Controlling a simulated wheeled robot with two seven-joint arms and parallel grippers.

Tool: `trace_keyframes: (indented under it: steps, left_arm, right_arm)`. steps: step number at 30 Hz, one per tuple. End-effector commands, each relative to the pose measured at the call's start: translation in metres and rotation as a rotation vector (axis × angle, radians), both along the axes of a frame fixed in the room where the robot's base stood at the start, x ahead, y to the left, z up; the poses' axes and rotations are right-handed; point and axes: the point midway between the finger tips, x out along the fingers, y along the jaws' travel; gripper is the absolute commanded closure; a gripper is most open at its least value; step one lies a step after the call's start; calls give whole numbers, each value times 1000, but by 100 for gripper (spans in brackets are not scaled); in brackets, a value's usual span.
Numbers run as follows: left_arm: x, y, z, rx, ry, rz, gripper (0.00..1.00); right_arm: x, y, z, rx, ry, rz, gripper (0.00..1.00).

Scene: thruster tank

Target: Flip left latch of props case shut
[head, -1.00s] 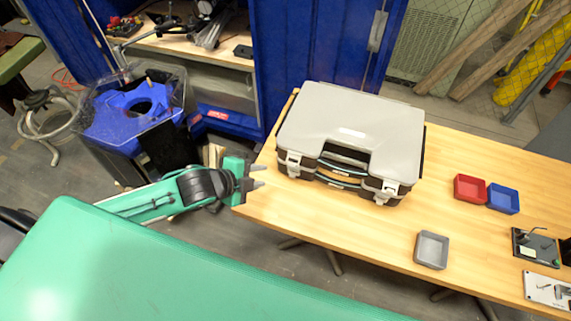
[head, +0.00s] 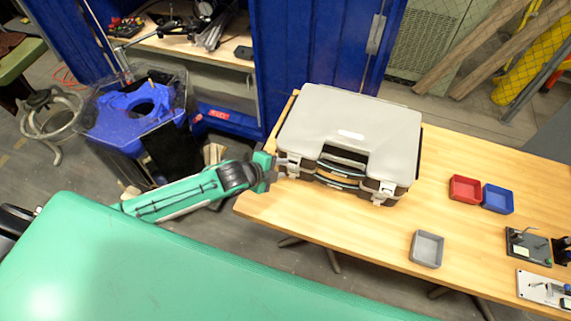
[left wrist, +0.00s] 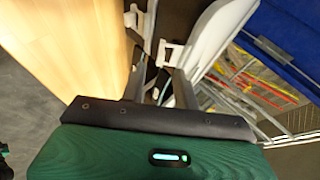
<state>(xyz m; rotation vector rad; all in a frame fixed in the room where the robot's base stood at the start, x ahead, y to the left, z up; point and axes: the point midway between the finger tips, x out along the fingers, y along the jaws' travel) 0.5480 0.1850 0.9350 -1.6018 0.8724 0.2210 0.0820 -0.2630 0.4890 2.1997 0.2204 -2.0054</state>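The props case (head: 350,115) with its light grey lid lies closed on the wooden table. Its right latch (head: 384,192) is on the front edge. The left latch is at the front left corner, largely covered by my left gripper (head: 287,169); I cannot tell its flap position. In the left wrist view the gripper (left wrist: 160,85) has its two fingers apart, with nothing clearly held between them. A pale latch (left wrist: 165,50) shows just beyond the fingertips, and I cannot tell whether they touch. My right gripper is not in view.
The wooden table (head: 330,228) is clear in front of the case. A red bin (head: 465,189), a blue bin (head: 498,199) and a grey bin (head: 427,249) stand to the right. Blue cabinets (head: 320,45) rise behind the case.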

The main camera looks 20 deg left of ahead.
Motion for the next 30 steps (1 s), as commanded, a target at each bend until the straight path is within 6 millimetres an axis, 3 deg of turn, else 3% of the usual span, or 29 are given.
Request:
trace_keyframes:
  steps: [7, 19, 20, 24, 30]
  left_arm:
    - [18, -10, -14, 0, -1, 0, 69]
    - [21, -13, -18, 0, -1, 0, 69]
    - [21, -12, -18, 0, -1, 0, 71]
    - [21, -12, -18, 0, -1, 0, 99]
    - [21, -12, -18, 0, -2, 0, 100]
  right_arm:
    - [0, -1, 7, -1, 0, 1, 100]
    - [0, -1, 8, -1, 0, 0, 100]
    - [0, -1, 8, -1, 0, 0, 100]
    - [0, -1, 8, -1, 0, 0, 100]
    - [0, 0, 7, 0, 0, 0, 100]
